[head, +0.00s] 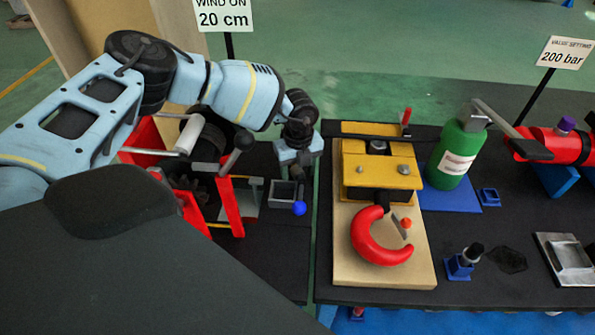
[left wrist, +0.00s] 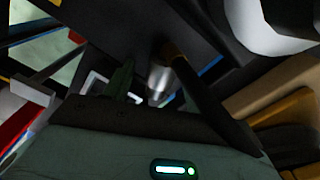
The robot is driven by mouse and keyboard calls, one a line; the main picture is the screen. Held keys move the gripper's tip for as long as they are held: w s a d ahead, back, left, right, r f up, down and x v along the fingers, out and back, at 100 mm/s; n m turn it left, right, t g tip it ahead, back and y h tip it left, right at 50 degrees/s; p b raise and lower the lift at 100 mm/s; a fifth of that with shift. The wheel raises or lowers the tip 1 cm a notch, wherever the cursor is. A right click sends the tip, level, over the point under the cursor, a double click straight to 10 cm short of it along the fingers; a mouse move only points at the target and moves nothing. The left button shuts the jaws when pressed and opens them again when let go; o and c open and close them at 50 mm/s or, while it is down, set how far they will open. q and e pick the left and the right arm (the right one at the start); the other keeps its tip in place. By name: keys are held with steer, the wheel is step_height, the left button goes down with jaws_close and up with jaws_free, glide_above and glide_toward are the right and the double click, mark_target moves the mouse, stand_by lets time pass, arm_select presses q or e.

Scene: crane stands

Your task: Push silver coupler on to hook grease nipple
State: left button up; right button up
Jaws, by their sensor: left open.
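My left gripper (head: 298,160) reaches in from the left, above a small grey square holder (head: 283,194) with a blue ball (head: 299,208) at its corner. In the left wrist view a silver cylinder (left wrist: 159,82), which looks like the coupler, shows between the open dark fingers. I cannot tell whether they touch it. In the head view the coupler is not clearly seen. The red hook (head: 365,240) hangs from the yellow block (head: 376,155) on a beige board, right of the gripper. A small orange tip (head: 406,223) sits by the hook; I cannot make out a nipple.
A green canister (head: 452,160) with a lever stands right of the yellow block, near a red cylinder (head: 555,145). A blue holder (head: 460,268) carries a dark upright piece. Red panels (head: 231,205) stand under my left arm. A gap separates the two dark benches.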

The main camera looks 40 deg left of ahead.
mark_target(298, 170)
arm_select(q)
jaws_close()
step_height(298, 170, up, 9)
steer(key=shift+r+p, duration=0.15)
steer(key=shift+p, duration=0.6)
steer(key=shift+r, duration=0.45)
